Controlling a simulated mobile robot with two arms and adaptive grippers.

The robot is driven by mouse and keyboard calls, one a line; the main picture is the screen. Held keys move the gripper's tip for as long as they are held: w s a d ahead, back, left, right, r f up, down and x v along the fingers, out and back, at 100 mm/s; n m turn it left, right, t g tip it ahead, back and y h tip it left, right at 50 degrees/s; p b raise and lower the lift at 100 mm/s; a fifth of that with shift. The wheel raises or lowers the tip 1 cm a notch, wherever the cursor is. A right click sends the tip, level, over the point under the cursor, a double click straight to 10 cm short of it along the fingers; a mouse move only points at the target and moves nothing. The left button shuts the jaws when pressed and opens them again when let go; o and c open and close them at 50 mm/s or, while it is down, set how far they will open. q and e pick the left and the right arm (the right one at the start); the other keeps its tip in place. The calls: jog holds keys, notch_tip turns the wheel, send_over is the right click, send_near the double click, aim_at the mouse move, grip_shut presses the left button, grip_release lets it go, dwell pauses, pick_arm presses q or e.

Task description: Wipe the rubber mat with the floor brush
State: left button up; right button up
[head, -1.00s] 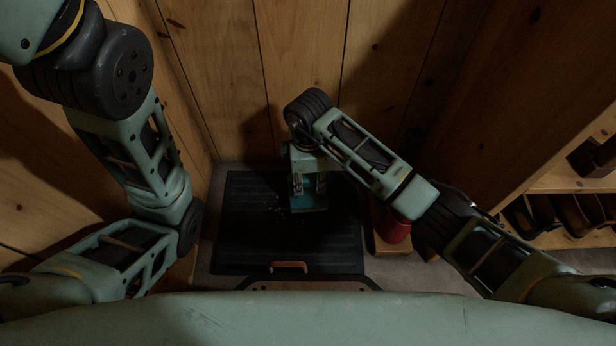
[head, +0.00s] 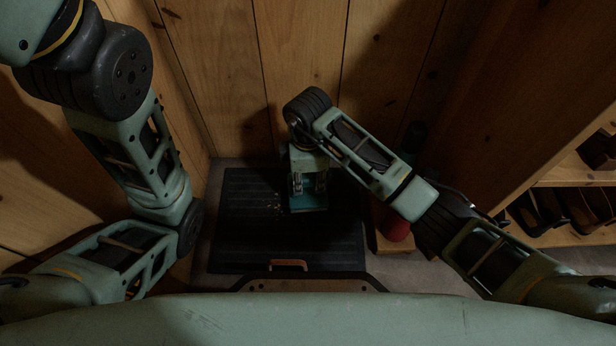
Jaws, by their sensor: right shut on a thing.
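The black ribbed rubber mat (head: 245,235) lies on the floor against the plank wall, in the middle of the head view. Small pale specks show on it left of the brush. My right gripper (head: 308,182) reaches down over the mat's right half and is shut on the floor brush. The teal block of the floor brush (head: 309,203) shows below the fingers, low over the mat. I cannot tell whether its bristles touch the mat. My left arm is folded up at the left, and its gripper is out of the frame.
A wooden shelf unit (head: 560,182) with dark footwear (head: 543,208) is at the right. Plank walls close in the back and left. A strip of grey floor lies around the mat.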

jog(key=shift+f+b, duration=0.4)
jog(key=shift+f, duration=0.6)
jog(key=shift+a+r, duration=0.15)
jog(key=shift+a, duration=1.55)
jog(key=a+p, duration=0.2)
jog(key=a, duration=0.4)
jog(key=shift+a+p, duration=0.25)
jog(key=shift+p, duration=0.1)
dwell(0.6)
